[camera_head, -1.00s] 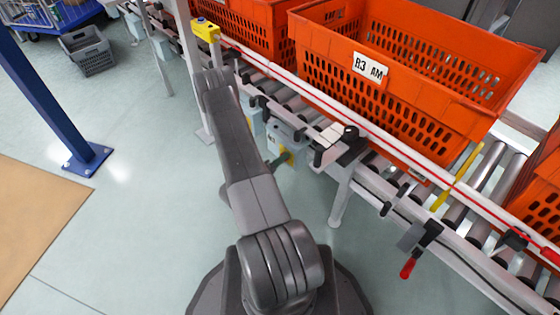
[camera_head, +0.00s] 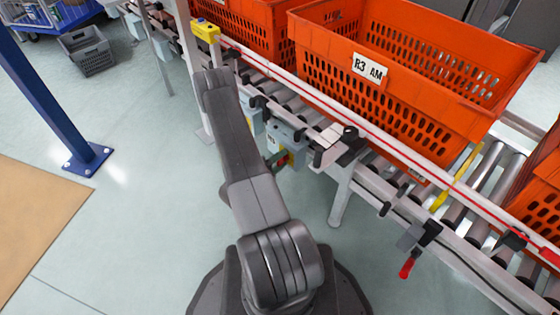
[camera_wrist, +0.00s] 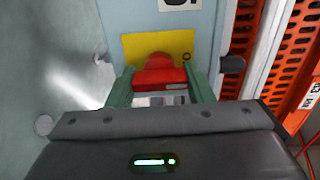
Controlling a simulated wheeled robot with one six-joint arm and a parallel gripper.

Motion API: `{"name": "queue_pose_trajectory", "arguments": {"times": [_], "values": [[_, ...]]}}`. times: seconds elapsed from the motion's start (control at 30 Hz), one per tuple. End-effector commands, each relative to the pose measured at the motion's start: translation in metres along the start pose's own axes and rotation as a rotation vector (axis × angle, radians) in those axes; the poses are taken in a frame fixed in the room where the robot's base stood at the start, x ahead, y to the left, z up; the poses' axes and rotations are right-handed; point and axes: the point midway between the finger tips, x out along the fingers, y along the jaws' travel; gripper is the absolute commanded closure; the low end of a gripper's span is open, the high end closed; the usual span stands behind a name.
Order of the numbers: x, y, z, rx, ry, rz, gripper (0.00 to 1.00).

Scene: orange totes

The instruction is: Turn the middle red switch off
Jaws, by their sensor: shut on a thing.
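The red switch (camera_wrist: 160,70) sits on a yellow plate (camera_wrist: 184,45) on the front of a pale blue-grey box (camera_wrist: 204,20) in the wrist view. My gripper (camera_wrist: 160,88) has a green finger on each side of the red switch and is shut on it. In the head view the box (camera_head: 293,138) hangs under the conveyor's edge, with the yellow plate and a bit of red and green just right of my arm. Most of my gripper is hidden behind the arm there. The switch's exact angle is hard to tell.
Orange totes (camera_head: 375,100) stand on the roller conveyor (camera_head: 490,170) above and right of the boxes. Another pale box (camera_head: 253,122) hangs close to the left. A conveyor leg (camera_head: 341,195) stands to the right. A red-tipped lever (camera_head: 407,268) hangs farther right.

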Motion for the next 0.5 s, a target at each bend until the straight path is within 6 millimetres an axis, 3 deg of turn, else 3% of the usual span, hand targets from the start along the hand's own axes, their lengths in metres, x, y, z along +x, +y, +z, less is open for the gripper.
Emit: {"name": "queue_pose_trajectory", "arguments": {"times": [0.27,0.3,0.4,0.5], "values": [[-0.0004,0.0007,-0.0002,-0.003,-0.001,0.001,0.76],[-0.0004,0.0007,-0.0002,-0.003,-0.001,0.001,0.47],[-0.0003,0.0006,-0.0001,-0.002,-0.001,0.001,0.31],[-0.0002,0.0004,-0.0001,-0.001,-0.001,0.001,0.31]]}}
